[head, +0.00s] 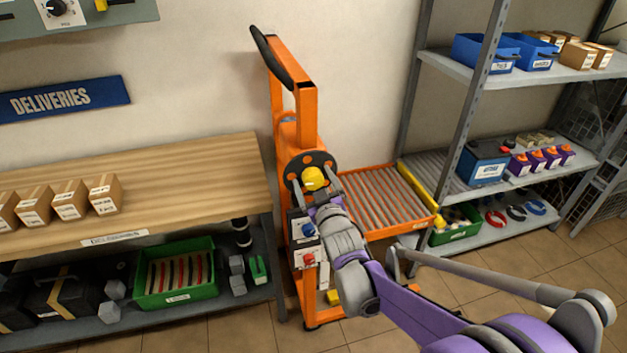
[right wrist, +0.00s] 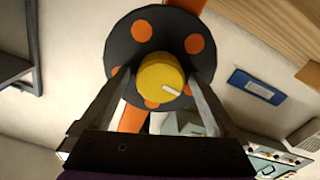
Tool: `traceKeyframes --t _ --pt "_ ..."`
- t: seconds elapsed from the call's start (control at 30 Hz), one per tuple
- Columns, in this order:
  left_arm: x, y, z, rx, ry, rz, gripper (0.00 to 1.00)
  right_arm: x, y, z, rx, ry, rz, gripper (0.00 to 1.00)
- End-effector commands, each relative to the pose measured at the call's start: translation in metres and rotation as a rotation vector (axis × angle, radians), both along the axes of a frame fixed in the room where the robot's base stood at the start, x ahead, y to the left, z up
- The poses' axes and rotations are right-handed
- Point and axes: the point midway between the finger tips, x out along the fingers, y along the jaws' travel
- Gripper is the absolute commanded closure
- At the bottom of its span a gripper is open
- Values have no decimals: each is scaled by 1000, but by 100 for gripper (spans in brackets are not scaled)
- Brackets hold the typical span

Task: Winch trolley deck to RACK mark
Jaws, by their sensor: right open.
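The orange winch trolley (head: 306,118) stands between the bench and the rack. Its winch is a black disc (head: 296,164) with orange round spots and a yellow knob (head: 313,178) at the front. In the right wrist view the yellow knob (right wrist: 160,78) carries a white line pointing right and slightly down. My right gripper (head: 316,192) is at the knob. Its two fingers (right wrist: 157,86) stand apart on either side of the knob, with a gap visible. The roller deck (head: 402,212) extends right from the trolley toward the rack. I cannot make out a RACK mark. My left gripper is not in view.
A grey rack (head: 468,100) holds batteries and blue bins at right; a yellow bar (head: 420,186) edges its roller shelf. A wooden bench (head: 190,180) with boxes stands left, a green crate (head: 205,262) below. Small boxes with blue and red knobs (head: 307,245) sit on the trolley.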

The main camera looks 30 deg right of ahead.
Motion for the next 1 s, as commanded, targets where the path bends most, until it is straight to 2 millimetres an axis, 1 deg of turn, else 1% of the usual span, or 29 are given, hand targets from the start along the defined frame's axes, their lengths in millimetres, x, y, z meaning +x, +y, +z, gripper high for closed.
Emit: traceKeyframes --t 0.07,0.17,0.4,0.5,0.6,0.73,1.0 --pt "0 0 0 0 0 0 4 -6 1 0 0 0 0 4" --pt "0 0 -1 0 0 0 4 -20 5 0 0 0 0 4" --pt "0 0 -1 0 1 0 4 -68 16 0 -1 0 0 4" --pt "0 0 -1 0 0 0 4 -84 20 0 0 0 0 4" --pt "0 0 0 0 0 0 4 -95 23 0 0 0 0 4" --pt "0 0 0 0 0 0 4 -103 25 0 -1 0 0 4" --pt "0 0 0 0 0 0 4 -104 25 0 0 0 0 4"
